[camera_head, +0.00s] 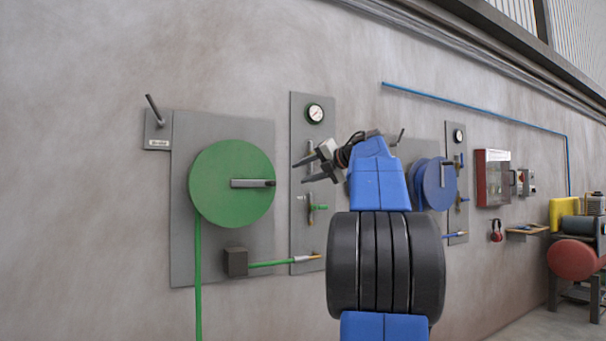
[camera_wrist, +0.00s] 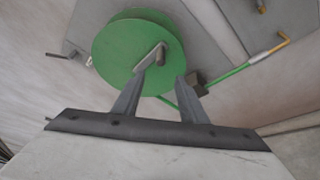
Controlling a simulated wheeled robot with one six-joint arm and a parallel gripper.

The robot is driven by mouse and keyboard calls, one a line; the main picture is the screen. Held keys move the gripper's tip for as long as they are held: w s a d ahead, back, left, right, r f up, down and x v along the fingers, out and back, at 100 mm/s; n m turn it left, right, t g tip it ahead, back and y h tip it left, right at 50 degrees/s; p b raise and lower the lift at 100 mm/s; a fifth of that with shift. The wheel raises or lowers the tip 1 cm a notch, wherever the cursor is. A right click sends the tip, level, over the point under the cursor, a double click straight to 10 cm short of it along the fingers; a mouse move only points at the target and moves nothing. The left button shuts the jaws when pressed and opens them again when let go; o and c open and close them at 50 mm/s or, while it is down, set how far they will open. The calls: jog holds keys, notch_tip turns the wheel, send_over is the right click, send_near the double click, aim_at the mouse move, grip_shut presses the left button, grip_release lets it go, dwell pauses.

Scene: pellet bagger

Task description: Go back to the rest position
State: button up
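My gripper (camera_head: 304,169) is at the end of my raised blue arm, in front of the wall panel with the gauge, to the right of the green reel. In the wrist view my gripper (camera_wrist: 172,83) shows two grey fingers spread apart with nothing between them. The green reel (camera_head: 225,170) with its grey crank handle (camera_head: 253,183) is on the wall at the left. The reel also shows beyond the fingers in the wrist view (camera_wrist: 115,50). My arm hides part of the wall behind it.
A grey panel (camera_head: 298,110) carries a gauge (camera_head: 315,113) and valves. A green hose (camera_head: 270,264) runs to it from a dark block (camera_head: 236,262). A blue reel (camera_head: 440,184), a red cabinet (camera_head: 492,178) and a bench with a red drum (camera_head: 572,259) are to the right.

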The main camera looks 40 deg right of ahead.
dwell(0.3)
jog(key=w+a+r+m+t+h, duration=0.1)
jog(key=w+a+r+m+t, duration=0.1)
jog(key=a, duration=0.3)
jog(key=w+a+r+m+t, duration=0.1)
jog(key=a+r+m+t, duration=0.15)
jog(key=a, duration=0.25)
jog(key=s+a+f+m+h, duration=0.25)
jog(key=a+m+h, duration=0.2)
jog(key=m, duration=0.35)
jog(key=s+a+f+m+g, duration=0.3)
jog(key=s+a+f+m, duration=0.1)
jog(key=f, duration=0.7)
jog(key=s+a+f+m+g, duration=0.3)
jog(key=s+a+f+m, duration=0.1)
jog(key=f, duration=0.7)
jog(key=s+a+f+m+g, duration=0.3)
jog(key=s+a+f+m, duration=0.15)
jog(key=f, duration=0.75)
jog(key=s+a+f+g+y, duration=0.2)
jog(key=s+a+f+g, duration=0.1)
jog(key=s+a+f, duration=0.4)
jog(key=s+a+f+g+y, duration=0.2)
jog(key=s+a+f, duration=0.5)
jog(key=s+f, duration=0.4)
notch_tip(320, 180, down, 5)
jog(key=shift+s+a+r+g+y, duration=0.1)
jog(key=shift+s+a+g+y, duration=0.15)
jog(key=shift+a+g+y, duration=0.25)
